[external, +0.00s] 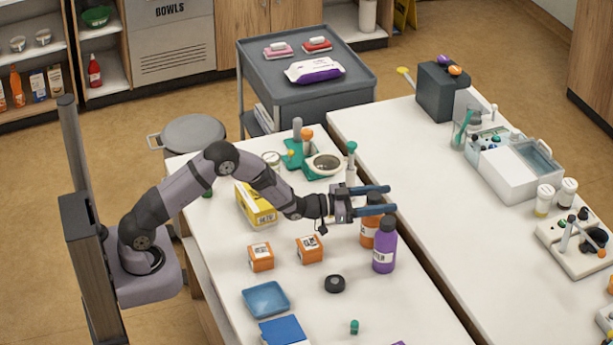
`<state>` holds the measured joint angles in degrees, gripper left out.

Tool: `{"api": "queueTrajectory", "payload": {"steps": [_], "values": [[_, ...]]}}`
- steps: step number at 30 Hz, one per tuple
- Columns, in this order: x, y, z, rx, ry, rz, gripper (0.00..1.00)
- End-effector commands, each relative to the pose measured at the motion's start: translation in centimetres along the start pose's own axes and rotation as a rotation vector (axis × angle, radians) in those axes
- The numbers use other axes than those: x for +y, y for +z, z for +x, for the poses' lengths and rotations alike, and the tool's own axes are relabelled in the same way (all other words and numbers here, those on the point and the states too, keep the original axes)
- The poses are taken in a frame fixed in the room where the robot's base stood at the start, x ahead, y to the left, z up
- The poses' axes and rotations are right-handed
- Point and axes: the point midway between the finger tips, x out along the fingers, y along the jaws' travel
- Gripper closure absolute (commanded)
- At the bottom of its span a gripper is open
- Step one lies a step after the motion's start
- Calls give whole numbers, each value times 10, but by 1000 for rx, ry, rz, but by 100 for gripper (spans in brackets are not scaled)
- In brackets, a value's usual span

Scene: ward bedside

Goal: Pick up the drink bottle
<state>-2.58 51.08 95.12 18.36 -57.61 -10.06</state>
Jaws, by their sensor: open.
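Two bottles stand upright on the near white table: a purple bottle (384,250) with a white label and, just behind and left of it, an orange bottle (367,236). I cannot tell which of them is the drink bottle. My gripper (391,198) is open, its two blue fingers pointing right. Contact with either bottle cannot be judged from this view.
A yellow box (256,205), two orange boxes (261,257) (310,249), a black round piece (334,284) and a blue tray (266,299) are nearby. A scale (322,166) and green rack stand behind. A narrow gap separates the second table (440,190).

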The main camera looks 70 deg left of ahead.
Motion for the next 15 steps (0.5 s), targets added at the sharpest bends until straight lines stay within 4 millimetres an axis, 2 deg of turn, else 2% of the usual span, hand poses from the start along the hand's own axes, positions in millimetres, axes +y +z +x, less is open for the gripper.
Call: {"api": "queueTrajectory", "payload": {"steps": [6, 13, 14, 15], "values": [[0, 0, 11, 0, 0, 0, 45], [0, 0, 12, -1, 0, -1, 45], [0, 1, 12, -1, 0, -1, 47], [0, 0, 12, -1, 0, -1, 57]]}}
